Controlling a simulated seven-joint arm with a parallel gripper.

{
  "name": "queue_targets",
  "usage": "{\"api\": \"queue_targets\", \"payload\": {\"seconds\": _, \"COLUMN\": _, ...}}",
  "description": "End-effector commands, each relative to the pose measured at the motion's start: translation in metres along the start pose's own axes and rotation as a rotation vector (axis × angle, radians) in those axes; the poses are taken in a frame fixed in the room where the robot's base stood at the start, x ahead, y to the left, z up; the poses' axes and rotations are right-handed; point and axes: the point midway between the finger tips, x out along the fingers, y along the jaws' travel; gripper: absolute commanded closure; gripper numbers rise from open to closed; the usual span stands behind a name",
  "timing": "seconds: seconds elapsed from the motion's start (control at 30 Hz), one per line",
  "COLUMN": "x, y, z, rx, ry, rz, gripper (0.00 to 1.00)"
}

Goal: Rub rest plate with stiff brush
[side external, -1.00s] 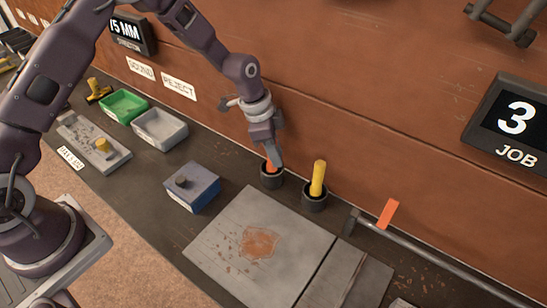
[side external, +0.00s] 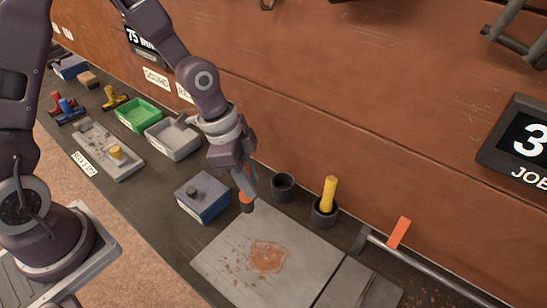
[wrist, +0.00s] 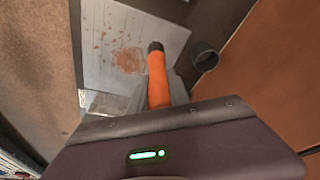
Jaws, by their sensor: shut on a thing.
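My gripper (side external: 246,182) is shut on an orange-handled tool with a dark end (side external: 247,204), which appears to be the brush. The tool hangs above the back left part of the grey plate. In the wrist view my gripper (wrist: 172,88) grips the orange handle (wrist: 157,80), and the dark end points at the far side. Its bristles are too small to make out. The rest plate (side external: 305,250) lies flat on the bench with a rusty orange patch (side external: 267,257) and specks near its middle; the plate also shows in the wrist view (wrist: 100,65). The brush is apart from the patch.
An empty black cup (side external: 283,187) stands behind the plate. Another black cup (side external: 323,215) holds a yellow-handled tool (side external: 330,192). A blue box (side external: 203,200) stands left of the plate. A metal rail (side external: 420,263) lies at right. Green (side external: 138,115) and grey (side external: 173,138) trays are further left.

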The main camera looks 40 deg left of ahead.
Motion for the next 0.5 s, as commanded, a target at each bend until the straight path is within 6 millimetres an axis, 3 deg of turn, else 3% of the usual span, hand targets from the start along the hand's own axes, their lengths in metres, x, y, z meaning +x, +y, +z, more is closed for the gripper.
{"api": "queue_targets", "payload": {"seconds": 0.1, "x": -0.005, "y": 0.028, "z": 0.018, "rx": 0.003, "ry": -0.002, "rz": 0.000, "gripper": 1.00}}
{"api": "queue_targets", "payload": {"seconds": 0.23, "x": -0.008, "y": 0.047, "z": 0.030, "rx": 0.002, "ry": -0.001, "rz": 0.000, "gripper": 1.00}}
{"api": "queue_targets", "payload": {"seconds": 0.5, "x": -0.014, "y": 0.065, "z": -0.006, "rx": 0.005, "ry": 0.001, "rz": 0.000, "gripper": 1.00}}
